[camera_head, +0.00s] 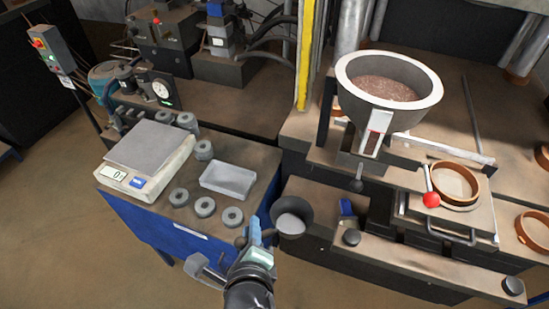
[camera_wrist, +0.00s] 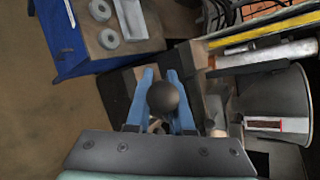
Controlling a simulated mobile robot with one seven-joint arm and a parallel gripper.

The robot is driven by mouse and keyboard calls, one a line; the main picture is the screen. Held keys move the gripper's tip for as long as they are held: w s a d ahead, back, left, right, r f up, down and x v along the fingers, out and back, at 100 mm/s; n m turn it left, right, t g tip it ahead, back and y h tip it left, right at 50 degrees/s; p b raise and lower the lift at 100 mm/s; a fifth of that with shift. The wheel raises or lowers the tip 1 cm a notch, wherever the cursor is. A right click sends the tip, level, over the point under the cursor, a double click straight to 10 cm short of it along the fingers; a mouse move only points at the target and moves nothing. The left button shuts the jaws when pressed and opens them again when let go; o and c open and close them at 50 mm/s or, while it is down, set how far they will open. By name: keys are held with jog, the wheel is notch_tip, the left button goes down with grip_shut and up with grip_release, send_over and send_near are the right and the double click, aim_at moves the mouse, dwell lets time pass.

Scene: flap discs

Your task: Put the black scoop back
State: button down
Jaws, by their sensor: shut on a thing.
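My gripper (camera_head: 254,232) has blue fingers and is beside the right front corner of the blue bench. In the wrist view, my gripper (camera_wrist: 167,100) is shut on the black scoop (camera_wrist: 163,97), which shows there as a dark round end between the fingers. The rest of the scoop is hidden or hard to make out. A dark round cup (camera_head: 291,222) with a grey inside shows just right of the fingertips in the head view. I cannot tell whether it is joined to the held part.
The blue bench (camera_head: 150,222) carries a scale (camera_head: 143,160), several grey discs (camera_head: 205,207) and a light grey tray (camera_head: 228,181). On the right are a hopper (camera_head: 388,90), a red ball knob (camera_head: 431,200), a brown ring (camera_head: 455,184) and a dark press ledge (camera_head: 420,265). Floor shows at lower left.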

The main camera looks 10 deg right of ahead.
jog(key=s+a+f+n+y, duration=0.1)
jog(key=s+f, duration=0.2)
jog(key=f, duration=0.4)
jog(key=shift+s+a, duration=0.2)
jog(key=shift+a, duration=0.05)
